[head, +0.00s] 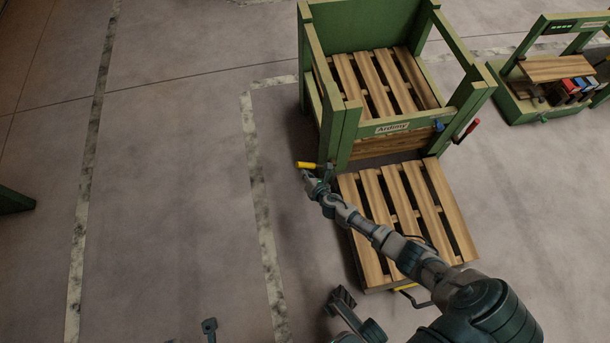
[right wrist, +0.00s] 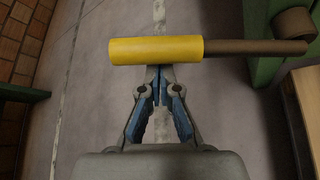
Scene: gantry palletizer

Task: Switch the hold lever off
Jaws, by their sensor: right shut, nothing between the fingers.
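A lever with a yellow handle (head: 308,165) sticks out to the left from the front left post of the green palletizer frame (head: 352,130). In the right wrist view the yellow handle (right wrist: 155,50) lies level across the top, on a brown rod that runs right to a round pivot (right wrist: 293,24). My right gripper (head: 319,176) is right at the handle. In the right wrist view its fingers (right wrist: 159,74) are closed together and empty, with the tips at the handle's lower edge. I cannot tell if they touch it.
A wooden pallet (head: 418,205) lies on the floor in front of the frame, under my right arm. A red-handled lever (head: 467,131) and a blue part (head: 438,126) are on the frame's right side. A green bench (head: 522,103) stands at the right.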

